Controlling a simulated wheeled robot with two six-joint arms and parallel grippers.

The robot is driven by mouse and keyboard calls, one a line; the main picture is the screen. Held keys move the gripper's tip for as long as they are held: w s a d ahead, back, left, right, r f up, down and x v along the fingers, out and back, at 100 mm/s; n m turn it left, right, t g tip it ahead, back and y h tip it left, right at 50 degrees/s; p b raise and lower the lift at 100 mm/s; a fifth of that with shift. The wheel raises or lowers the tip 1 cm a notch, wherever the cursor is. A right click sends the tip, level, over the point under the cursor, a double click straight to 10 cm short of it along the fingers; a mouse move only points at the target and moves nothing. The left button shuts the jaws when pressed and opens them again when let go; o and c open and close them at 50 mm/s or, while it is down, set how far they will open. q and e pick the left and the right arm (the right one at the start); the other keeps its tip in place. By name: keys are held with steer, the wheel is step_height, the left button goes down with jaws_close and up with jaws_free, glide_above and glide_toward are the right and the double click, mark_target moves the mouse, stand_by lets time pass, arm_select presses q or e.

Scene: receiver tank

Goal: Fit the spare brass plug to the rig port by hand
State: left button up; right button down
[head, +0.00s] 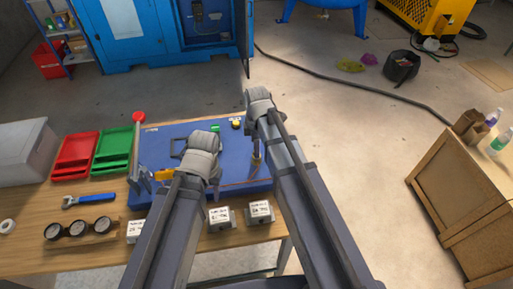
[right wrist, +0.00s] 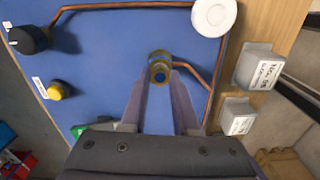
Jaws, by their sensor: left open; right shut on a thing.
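My right gripper (right wrist: 160,82) is shut on the brass plug (right wrist: 159,60), a round brass piece with a dark centre, at the fingertips in the right wrist view. In the head view this gripper (head: 257,160) points down over the right part of the blue rig panel (head: 235,187); the plug is too small to make out clearly there. The panel also fills much of the right wrist view (right wrist: 110,65). I cannot tell whether the plug touches the panel, and the port is not clearly visible. My left gripper (head: 143,180) is open and empty at the panel's left side.
A copper pipe (right wrist: 120,7) runs around the panel. A black knob (right wrist: 30,40), yellow button (right wrist: 58,91) and white disc (right wrist: 214,16) are near. Labelled grey blocks (head: 219,217), gauges (head: 80,229), a blue wrench (head: 88,200) and red (head: 76,156) and green (head: 113,150) trays lie around.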

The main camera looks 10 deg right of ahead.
steer(key=c, duration=0.6)
jaws_free()
steer(key=shift+r, duration=0.1)
steer(key=n, duration=0.5)
steer(key=shift+n, duration=0.3)
steer(key=n, duration=0.6)
steer(key=shift+n, duration=0.3)
jaws_close()
